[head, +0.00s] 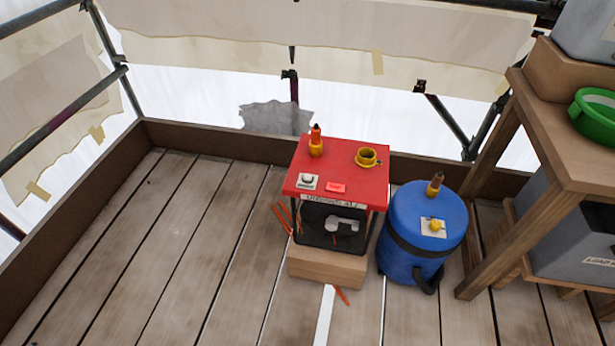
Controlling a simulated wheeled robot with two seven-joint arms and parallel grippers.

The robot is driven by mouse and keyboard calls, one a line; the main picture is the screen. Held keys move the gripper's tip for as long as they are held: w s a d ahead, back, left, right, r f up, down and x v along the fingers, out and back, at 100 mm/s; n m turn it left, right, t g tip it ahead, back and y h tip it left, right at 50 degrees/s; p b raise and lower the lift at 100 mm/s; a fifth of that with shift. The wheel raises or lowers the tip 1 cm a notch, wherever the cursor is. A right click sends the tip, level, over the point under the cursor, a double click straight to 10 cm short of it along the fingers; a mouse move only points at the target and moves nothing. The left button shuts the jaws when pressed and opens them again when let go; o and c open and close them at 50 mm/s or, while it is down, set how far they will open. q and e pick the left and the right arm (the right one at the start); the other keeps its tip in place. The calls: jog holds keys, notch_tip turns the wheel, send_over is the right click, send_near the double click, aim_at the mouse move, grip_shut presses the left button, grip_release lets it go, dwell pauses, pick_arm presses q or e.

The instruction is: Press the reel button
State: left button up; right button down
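A unit with a red top (344,154) and a dark frame stands on a wooden block (327,266). On its top are a white button on a pale plate (308,181), a red rocker-like switch (336,187), an orange and black plug-like piece (316,141) and a yellow round socket (368,157). A blue drum (420,221) beside it carries a yellow button on a white plate (435,226) and a brown and yellow piece (436,184). The front label is too small to read, so which button belongs to the reel I cannot tell. Neither gripper is in view.
A wooden shelf (545,180) stands at right with a green bowl (597,115) and grey bins (575,235). Scaffold poles and sheeting close the back and left. Orange pieces lie around the block and a white strip (325,315) in front. Plank floor at left is clear.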

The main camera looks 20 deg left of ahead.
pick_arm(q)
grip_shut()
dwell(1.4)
